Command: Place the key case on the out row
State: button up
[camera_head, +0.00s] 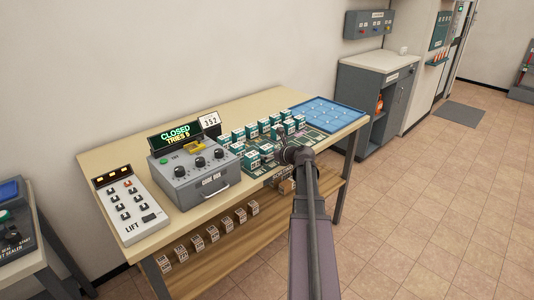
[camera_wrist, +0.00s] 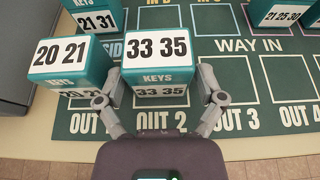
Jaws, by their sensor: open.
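In the wrist view a teal key case marked 33 35 (camera_wrist: 158,76) stands upright at the OUT 2 place on the green mat (camera_wrist: 235,112). My gripper (camera_wrist: 160,99) is open, with one finger on each side of this case. Whether the fingers touch it I cannot tell. A second teal case marked 20 21 (camera_wrist: 68,66) stands just left of it, by OUT 1. The OUT 3 and OUT 4 rectangles are empty. In the head view my gripper (camera_head: 290,152) is at the mat's front edge, and my arm hides part of the mat.
Several more teal cases (camera_head: 251,160) stand on the mat. A blue tray (camera_head: 328,113) lies right of it on the table. A grey code box (camera_head: 192,172) reading CLOSED, TRIES 5 and a white LIFT panel (camera_head: 130,205) are to the left. Small labelled boxes (camera_head: 198,243) line the lower shelf.

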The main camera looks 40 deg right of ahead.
jog(key=p+v, duration=0.3)
jog(key=v, duration=0.7)
jog(key=shift+s+p, duration=0.3)
